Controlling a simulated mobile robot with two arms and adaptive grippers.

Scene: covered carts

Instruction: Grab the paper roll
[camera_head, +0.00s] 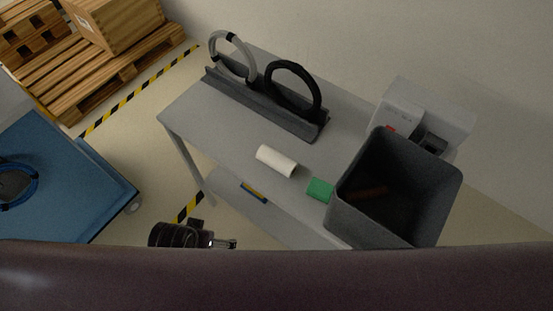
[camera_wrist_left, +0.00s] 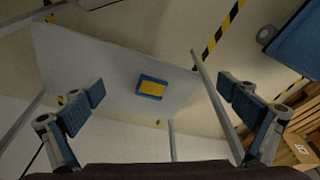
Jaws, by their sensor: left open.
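A white paper roll (camera_head: 276,161) lies on its side on the grey table's top, between a green block and the dark rack. My left gripper (camera_head: 232,243) shows at the bottom of the head view, low in front of the table and apart from the roll. In the left wrist view my left gripper (camera_wrist_left: 165,100) has its two fingers wide apart with nothing between them. The paper roll does not show in the left wrist view. My right gripper is in neither view.
A blue-yellow block (camera_wrist_left: 152,87) lies on the lower shelf. A blue cart (camera_head: 60,160) stands left.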

